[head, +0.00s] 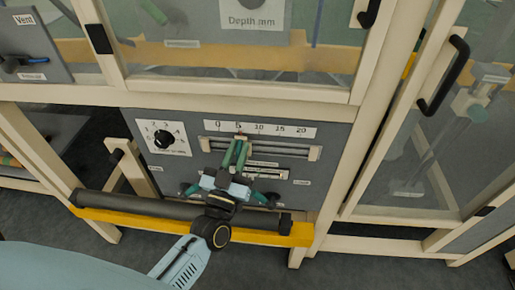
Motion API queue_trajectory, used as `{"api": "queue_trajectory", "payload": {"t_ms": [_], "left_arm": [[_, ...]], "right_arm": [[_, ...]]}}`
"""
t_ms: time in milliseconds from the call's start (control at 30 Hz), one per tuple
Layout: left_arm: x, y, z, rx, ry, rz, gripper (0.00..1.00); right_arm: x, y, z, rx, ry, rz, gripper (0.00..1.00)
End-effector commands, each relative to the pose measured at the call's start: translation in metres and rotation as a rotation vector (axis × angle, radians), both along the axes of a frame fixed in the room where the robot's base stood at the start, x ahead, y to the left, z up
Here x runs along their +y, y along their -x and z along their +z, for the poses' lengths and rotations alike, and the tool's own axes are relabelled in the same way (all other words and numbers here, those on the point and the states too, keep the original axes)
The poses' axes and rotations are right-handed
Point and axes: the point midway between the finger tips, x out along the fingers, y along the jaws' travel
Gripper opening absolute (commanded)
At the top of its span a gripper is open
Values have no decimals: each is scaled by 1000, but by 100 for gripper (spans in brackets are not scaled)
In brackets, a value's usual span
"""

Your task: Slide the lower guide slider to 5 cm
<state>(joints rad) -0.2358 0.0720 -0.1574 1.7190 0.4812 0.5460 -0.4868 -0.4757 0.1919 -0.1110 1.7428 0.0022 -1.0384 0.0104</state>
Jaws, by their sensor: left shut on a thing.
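The guide panel has a white scale (272,130) marked 0 to 20, above dark horizontal slots (280,150). A small red mark shows close to the 5 on the scale. My left gripper (237,153) reaches up to the panel from below, with its green fingers shut at the left part of the slots, under the 5. The fingers are on the guide slider, which they mostly hide. I cannot clearly make out the slider's shape or its exact reading. My right gripper is not in view.
A round black knob (164,139) on a white dial is left of the scale. A dark roll (170,207) lies along a yellow beam (270,230) below the panel, near my left wrist. A framed clear door with a black handle (443,76) stands at right.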

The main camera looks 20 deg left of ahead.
Motion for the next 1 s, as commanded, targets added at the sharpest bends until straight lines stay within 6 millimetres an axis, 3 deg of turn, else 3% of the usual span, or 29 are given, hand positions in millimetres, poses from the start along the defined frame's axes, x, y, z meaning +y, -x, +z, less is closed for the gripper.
{"api": "queue_trajectory", "payload": {"t_ms": [367, 400, 500, 833, 1000], "left_arm": [[2, 3, -3, 9, 2, 0, 0], [2, 3, -3, 9, 1, -1, 23], [3, 3, -3, 7, 1, 0, 34], [3, 6, -3, 5, 1, 3, 34], [2, 29, -13, 9, 1, 2, 34]], "right_arm": [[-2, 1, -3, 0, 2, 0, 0], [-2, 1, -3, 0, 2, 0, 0], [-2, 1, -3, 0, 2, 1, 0], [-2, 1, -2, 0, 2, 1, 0], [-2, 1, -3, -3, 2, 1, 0]]}}
